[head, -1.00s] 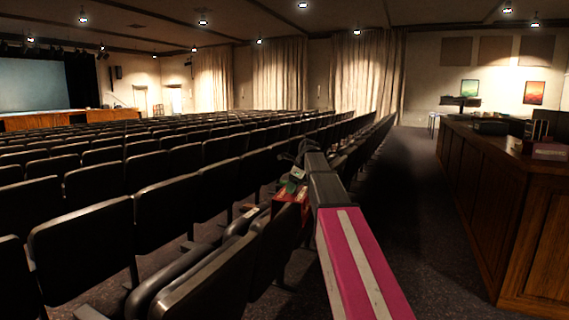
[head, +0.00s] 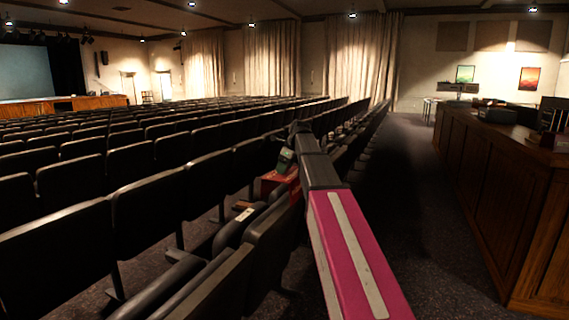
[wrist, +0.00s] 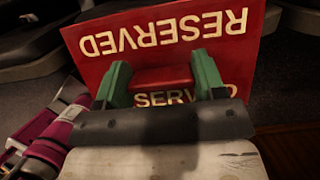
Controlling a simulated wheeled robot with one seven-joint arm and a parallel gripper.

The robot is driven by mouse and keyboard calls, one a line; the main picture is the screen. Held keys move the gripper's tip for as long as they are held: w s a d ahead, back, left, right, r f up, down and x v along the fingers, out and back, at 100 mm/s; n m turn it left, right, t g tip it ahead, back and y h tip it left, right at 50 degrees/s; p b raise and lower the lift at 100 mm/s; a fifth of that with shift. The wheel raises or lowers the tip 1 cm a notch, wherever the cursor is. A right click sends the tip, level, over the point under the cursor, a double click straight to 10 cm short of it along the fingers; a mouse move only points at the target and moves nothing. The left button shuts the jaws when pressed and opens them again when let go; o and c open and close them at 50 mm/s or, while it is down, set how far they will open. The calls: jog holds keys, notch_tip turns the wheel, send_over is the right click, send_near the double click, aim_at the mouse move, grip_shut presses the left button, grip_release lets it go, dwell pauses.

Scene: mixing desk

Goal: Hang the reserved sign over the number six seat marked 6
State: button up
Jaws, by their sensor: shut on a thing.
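The red sign with white RESERVED lettering (wrist: 165,40) hangs in my gripper (wrist: 163,77); its main panel reads upside down in the wrist view. The green fingers are shut on its folded top, and a second lettered panel shows partly behind my gripper body. In the head view the red sign (head: 279,184) is small and partly covered by my arm, with my gripper (head: 286,162) above it. It is over the aisle-end seats of a near row. A small pale tag (head: 244,214) is on a seat below and left of the sign; its number is unreadable.
Rows of dark seats (head: 75,250) fill the left and middle, close under my arm. A long wooden desk (head: 490,180) with items on it stands at the right. The carpeted aisle (head: 410,200) between is clear.

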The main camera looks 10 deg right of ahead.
jog(key=shift+f, duration=6.85)
jog(key=o, duration=1.3)
